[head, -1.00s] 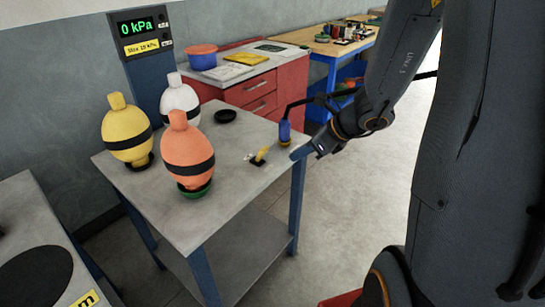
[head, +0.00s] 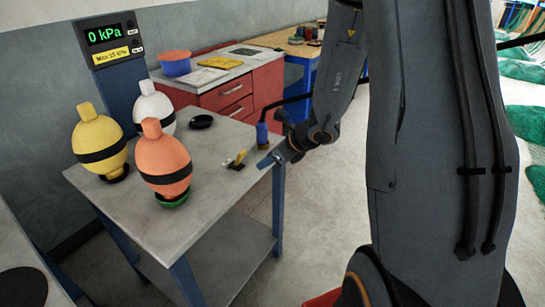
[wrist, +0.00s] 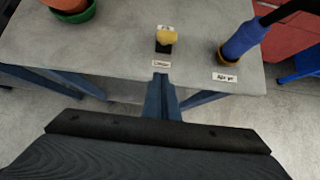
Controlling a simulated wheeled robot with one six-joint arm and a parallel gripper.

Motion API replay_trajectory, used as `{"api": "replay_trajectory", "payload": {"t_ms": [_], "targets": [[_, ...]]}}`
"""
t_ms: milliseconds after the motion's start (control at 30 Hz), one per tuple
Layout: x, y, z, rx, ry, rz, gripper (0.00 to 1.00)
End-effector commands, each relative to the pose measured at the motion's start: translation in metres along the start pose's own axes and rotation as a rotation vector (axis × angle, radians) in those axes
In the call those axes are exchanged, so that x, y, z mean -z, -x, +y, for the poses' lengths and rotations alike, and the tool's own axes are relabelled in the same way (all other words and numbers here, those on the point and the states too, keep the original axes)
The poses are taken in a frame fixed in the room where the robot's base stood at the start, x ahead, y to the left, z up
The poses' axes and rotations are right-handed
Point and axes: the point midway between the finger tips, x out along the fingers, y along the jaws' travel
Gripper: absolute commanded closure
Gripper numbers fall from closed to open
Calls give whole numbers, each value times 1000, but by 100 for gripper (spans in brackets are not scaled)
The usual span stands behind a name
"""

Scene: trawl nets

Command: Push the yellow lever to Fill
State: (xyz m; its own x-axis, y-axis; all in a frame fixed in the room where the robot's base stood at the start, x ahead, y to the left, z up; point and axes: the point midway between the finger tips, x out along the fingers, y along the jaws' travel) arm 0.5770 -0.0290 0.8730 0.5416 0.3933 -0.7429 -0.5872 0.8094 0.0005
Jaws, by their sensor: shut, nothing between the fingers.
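The yellow lever (head: 240,157) stands on a small dark base near the right edge of the grey table (head: 215,190). In the head view it leans up and to the right. In the wrist view its yellow knob (wrist: 167,38) is seen from above, with one small white label beyond it and one on the near side; the lettering is too small to read surely. My gripper (head: 264,163) is shut and empty, just right of the lever at the table edge, apart from it. Its blue fingers (wrist: 161,97) show below the lever in the wrist view.
A blue-handled device (head: 262,133) with a black hose stands close beyond the lever. Orange (head: 165,165), yellow (head: 98,135) and white (head: 153,108) floats stand further left. A black dish (head: 201,122) lies behind. The gauge (head: 110,38) reads 0 kPa.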

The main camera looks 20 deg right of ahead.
Motion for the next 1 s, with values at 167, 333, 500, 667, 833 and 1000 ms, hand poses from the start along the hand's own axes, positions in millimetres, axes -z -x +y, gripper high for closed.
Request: {"api": "replay_trajectory", "payload": {"t_ms": [167, 333, 500, 667, 833, 1000], "targets": [[-2, -29, 1, -2, 1, 0, 100], [-28, -31, 1, -1, 4, 0, 100], [-38, -34, 0, 1, 2, 1, 100], [-39, -36, 0, 1, 1, 1, 100], [-39, -36, 0, 1, 1, 1, 100], [-39, -34, -1, 2, -1, 8, 100]]}}
